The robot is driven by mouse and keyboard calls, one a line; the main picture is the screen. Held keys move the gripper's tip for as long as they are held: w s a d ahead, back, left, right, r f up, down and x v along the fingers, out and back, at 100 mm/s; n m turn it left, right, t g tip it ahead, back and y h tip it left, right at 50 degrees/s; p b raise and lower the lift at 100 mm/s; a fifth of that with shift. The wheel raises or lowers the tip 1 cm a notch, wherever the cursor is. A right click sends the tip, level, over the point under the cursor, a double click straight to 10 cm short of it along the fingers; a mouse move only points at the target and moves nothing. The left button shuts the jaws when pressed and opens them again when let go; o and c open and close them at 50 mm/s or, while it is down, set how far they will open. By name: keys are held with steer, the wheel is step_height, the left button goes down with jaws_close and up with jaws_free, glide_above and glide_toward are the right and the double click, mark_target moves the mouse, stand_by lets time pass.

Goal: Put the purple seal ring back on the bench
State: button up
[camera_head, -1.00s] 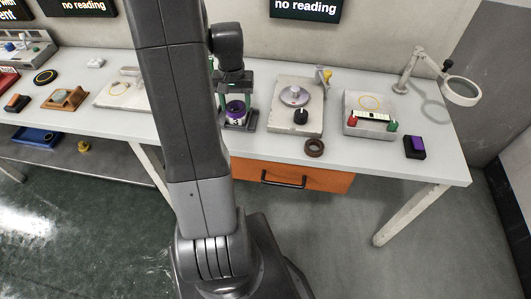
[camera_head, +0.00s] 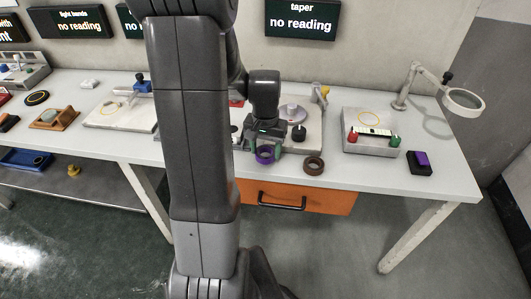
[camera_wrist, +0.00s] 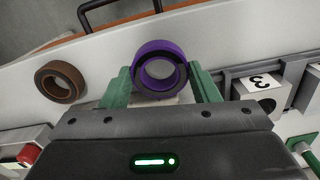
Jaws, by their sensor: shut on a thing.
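The purple seal ring (camera_wrist: 160,48) is held between the two green fingers of my gripper (camera_wrist: 162,82) in the wrist view. In the head view the ring (camera_head: 265,156) shows at the fingertips of my gripper (camera_head: 264,147), over the front part of the pale bench (camera_head: 340,176). I cannot tell whether the ring touches the bench top. A brown ring (camera_head: 314,166) lies on the bench just right of my gripper. It also shows at the left in the wrist view (camera_wrist: 61,82).
Behind my gripper stands a plate with a grey disc and black knob (camera_head: 299,132). To the right are a grey box with red and green knobs (camera_head: 371,147), a black block with purple top (camera_head: 420,163) and a magnifier lamp (camera_head: 464,99). An orange drawer (camera_head: 325,196) hangs under the bench front.

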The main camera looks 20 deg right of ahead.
steer(key=shift+f, duration=0.95)
steer(key=shift+f, duration=0.2)
steer(key=o, duration=1.1)
steer(key=shift+r, duration=0.1)
step_height(320, 180, up, 12)
steer(key=shift+r+p, duration=0.15)
steer(key=shift+p, duration=0.3)
